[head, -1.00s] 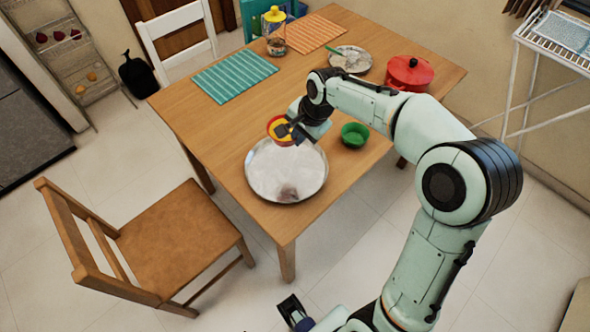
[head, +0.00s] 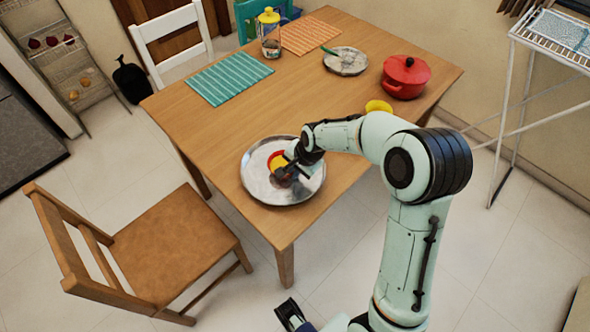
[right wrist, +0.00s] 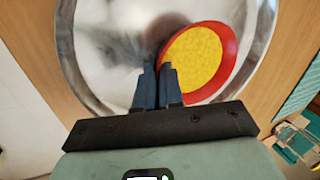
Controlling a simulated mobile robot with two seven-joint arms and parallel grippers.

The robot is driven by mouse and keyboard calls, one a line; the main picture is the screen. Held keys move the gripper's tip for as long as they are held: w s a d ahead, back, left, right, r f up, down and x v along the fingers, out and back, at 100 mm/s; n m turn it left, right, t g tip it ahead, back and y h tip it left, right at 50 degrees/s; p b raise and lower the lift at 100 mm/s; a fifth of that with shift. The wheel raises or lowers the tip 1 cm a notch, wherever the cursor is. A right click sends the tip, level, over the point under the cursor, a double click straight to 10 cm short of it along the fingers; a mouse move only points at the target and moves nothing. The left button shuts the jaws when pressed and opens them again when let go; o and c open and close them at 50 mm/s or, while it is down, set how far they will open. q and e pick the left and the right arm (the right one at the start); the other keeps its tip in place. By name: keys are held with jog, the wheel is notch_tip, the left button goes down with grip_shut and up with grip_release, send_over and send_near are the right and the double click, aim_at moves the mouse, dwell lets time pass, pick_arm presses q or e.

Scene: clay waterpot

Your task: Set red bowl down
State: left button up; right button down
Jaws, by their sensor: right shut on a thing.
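The red bowl (head: 270,156) has a yellow inside and is over the round metal tray (head: 248,180) on the wooden table. In the right wrist view the bowl (right wrist: 231,65) lies right of the fingers, above the shiny tray (right wrist: 66,45). My right gripper (head: 283,172) is shut on the bowl's near rim; the fingertips (right wrist: 158,68) meet at its left edge. I cannot tell whether the bowl's base touches the tray. My left gripper (head: 291,313) is low at the bottom of the head view, away from the table, and its jaws are unclear.
A yellow bowl (head: 378,106) shows behind my right arm, near a red lidded pot (head: 406,76). A plate (head: 345,61), striped mats (head: 230,77) and a yellow-topped jar (head: 270,38) stand farther back. A wooden chair (head: 173,235) is at the left.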

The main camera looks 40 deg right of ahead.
jog(key=shift+f, duration=0.2)
jog(key=c, duration=1.3)
grip_release()
jog(key=shift+r, duration=0.1)
jog(key=shift+r, duration=0.2)
jog(key=p+v, duration=0.1)
jog(key=v, duration=1.1)
jog(key=shift+w+p, duration=0.1)
jog(key=shift+p, duration=0.2)
